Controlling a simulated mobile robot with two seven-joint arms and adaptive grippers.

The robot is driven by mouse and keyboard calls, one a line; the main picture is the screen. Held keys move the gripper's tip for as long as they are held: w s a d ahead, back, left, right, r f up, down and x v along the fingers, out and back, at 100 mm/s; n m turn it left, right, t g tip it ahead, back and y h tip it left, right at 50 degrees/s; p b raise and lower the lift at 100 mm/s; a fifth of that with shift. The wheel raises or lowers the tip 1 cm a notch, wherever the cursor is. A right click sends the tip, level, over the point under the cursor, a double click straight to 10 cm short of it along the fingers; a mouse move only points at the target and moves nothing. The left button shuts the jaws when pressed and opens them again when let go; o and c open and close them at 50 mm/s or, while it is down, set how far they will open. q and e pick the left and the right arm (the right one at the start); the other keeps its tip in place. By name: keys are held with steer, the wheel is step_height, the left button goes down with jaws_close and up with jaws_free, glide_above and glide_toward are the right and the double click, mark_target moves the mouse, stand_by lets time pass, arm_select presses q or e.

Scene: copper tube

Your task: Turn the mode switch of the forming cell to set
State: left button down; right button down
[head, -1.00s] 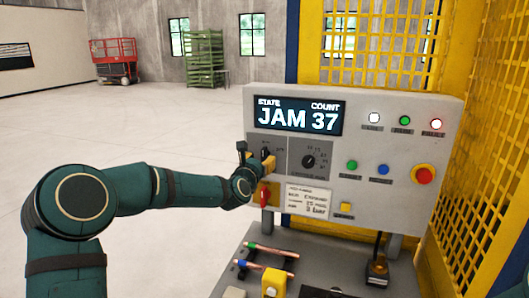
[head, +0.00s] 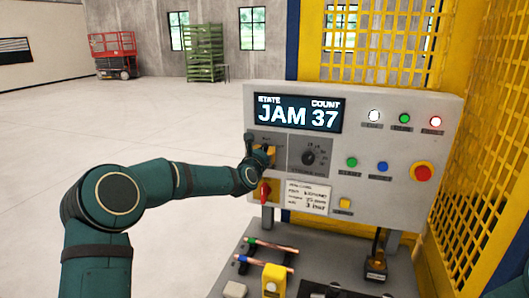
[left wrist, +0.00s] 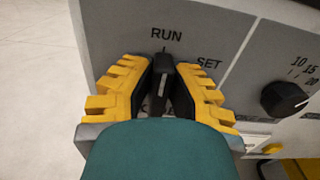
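The mode switch (left wrist: 162,75) is a black knob on the grey panel of the forming cell. In the left wrist view its pointer is up toward the RUN label, and the SET label is to its upper right. A third label below is mostly hidden by my gripper. My left gripper (left wrist: 165,85) has its yellow fingers with dark pads on both sides of the knob, close against it, and looks shut on it. In the head view my left gripper (head: 262,155) is at the panel's left part and hides the switch. My right gripper is not in view.
The display (head: 297,112) reads JAM 37. A second dial (head: 310,157) is right of the switch, a red handle (head: 265,192) below it. Buttons and a red emergency stop (head: 422,172) are farther right. Copper tubes (head: 270,246) lie below. Yellow mesh guards the right.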

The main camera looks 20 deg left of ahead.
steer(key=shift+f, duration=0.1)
arm_select(q)
steer(key=m+b, duration=0.5)
steer(key=b, duration=0.2)
steer(key=shift+d+f+m+b, duration=0.1)
steer(key=shift+d+m+b, duration=0.05)
steer(key=shift+m+b, duration=0.2)
steer(key=m+b, duration=0.1)
steer(key=m, duration=0.1)
steer(key=shift+m+b, duration=0.35)
steer(key=shift+d+m+b, duration=0.1)
steer(key=shift+m+b, duration=0.65)
steer(key=shift+m, duration=0.85)
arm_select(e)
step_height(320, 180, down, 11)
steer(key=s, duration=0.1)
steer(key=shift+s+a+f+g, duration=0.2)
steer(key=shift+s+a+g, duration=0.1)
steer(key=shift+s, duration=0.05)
arm_select(q)
steer(key=shift+m, duration=0.3)
steer(key=c, duration=0.9)
jaws_free()
steer(key=shift+w, duration=0.1)
steer(key=shift+c, duration=0.2)
